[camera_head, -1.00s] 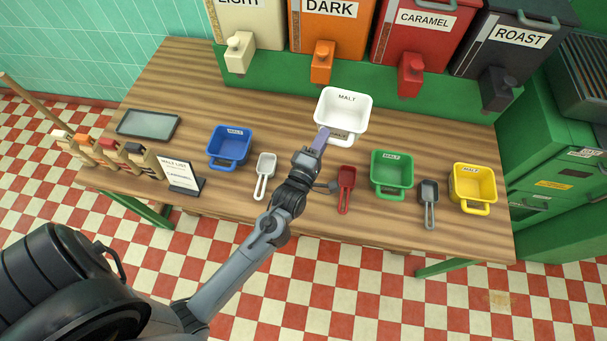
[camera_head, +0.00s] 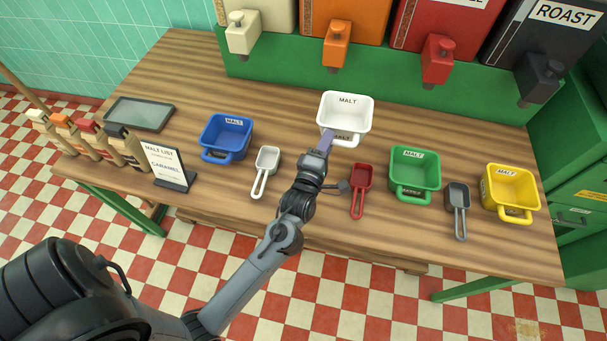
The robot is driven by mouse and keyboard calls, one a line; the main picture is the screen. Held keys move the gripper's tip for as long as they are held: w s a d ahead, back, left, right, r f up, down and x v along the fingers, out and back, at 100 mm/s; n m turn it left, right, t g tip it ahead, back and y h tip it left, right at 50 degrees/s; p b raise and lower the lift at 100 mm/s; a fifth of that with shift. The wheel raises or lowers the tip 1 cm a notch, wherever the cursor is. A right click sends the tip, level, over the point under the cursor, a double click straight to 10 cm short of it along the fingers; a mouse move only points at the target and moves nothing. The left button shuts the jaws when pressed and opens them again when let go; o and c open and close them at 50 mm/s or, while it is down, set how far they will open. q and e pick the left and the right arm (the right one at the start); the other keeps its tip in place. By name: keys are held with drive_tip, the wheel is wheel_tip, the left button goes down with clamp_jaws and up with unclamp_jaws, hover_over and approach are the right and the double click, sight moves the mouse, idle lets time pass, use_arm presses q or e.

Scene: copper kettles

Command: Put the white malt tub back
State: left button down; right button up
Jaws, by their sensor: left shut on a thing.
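The white malt tub (camera_head: 345,113) is in the middle of the wooden table, in front of the orange and red dispensers, with its handle towards me. My left gripper (camera_head: 328,142) is shut on the tub's handle, which it partly hides. The tub looks upright and I see nothing in it. I cannot tell whether its base touches the table. My right gripper is not in view.
The table (camera_head: 300,215) also holds a blue tub (camera_head: 226,133), a green tub (camera_head: 415,170), a yellow tub (camera_head: 510,187), several scoops, including a red one (camera_head: 361,182), a list sign (camera_head: 167,165) and a grey tray (camera_head: 139,113). Dispensers, such as the orange one (camera_head: 337,50), line the back.

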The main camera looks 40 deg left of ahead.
use_arm(q)
drive_tip(key=shift+s+a+f+b, duration=0.3)
drive_tip(key=shift+s+f+b, duration=0.05)
drive_tip(key=shift+s+f, duration=1.25)
drive_tip(key=shift+s+a+f+b, duration=0.3)
drive_tip(key=shift+s+a+f, duration=0.05)
drive_tip(key=shift+s+f, duration=1.15)
drive_tip(key=shift+s+a+f+b, duration=0.3)
drive_tip(key=shift+s+f+b, duration=0.05)
drive_tip(key=shift+s+f, duration=1.25)
drive_tip(key=shift+w+f, duration=0.15)
drive_tip(key=shift+f, duration=0.15)
drive_tip(key=c, duration=1)
unclamp_jaws()
